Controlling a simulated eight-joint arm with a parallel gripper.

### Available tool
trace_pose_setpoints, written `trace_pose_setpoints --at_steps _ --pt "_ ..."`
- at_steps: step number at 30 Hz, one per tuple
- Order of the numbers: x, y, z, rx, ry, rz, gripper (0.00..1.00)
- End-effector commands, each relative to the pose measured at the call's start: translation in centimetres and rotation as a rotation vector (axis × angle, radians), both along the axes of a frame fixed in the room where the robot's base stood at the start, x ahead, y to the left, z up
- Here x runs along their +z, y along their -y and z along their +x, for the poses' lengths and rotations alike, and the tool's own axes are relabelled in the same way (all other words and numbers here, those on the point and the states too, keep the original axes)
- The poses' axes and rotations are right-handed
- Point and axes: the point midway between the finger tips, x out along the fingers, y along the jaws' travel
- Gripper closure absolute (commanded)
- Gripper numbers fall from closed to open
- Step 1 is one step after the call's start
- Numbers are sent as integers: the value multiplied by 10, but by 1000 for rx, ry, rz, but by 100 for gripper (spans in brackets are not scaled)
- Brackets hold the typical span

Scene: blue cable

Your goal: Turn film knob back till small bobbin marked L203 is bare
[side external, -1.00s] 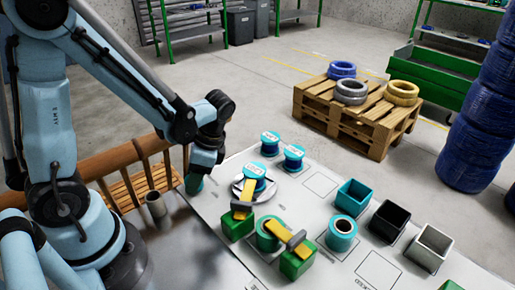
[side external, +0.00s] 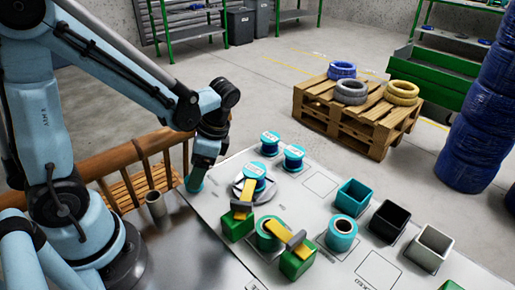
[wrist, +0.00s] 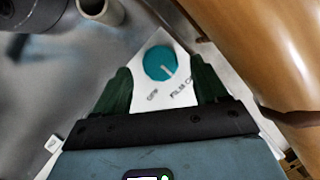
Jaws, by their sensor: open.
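My gripper (wrist: 161,72) is open, with a dark green finger on each side of the knob in that view. In the side view my gripper hangs above the knob (side external: 194,183) at the board's left corner. A small blue bobbin (side external: 254,178) with a white-labelled top sits on a grey round plate (side external: 239,186). Two similar bobbins (side external: 270,146) (side external: 293,160) stand behind. Their labels are too small to read.
Yellow-topped green blocks (side external: 236,226) and a teal spool (side external: 267,237) stand in front of the plate. Another spool (side external: 342,235) and open bins (side external: 389,222) are right. A brown wooden rail (side external: 120,160) and a grey tube (side external: 155,204) lie close left of the knob.

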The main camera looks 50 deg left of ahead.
Motion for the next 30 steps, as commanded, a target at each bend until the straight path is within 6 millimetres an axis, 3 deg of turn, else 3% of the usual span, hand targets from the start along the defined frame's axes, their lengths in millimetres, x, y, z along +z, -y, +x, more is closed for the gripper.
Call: trace_pose_setpoints --at_steps 18,30 --pt "77 19 26 -1 -1 -1 28" --pt "87 22 29 -1 -1 -1 28"
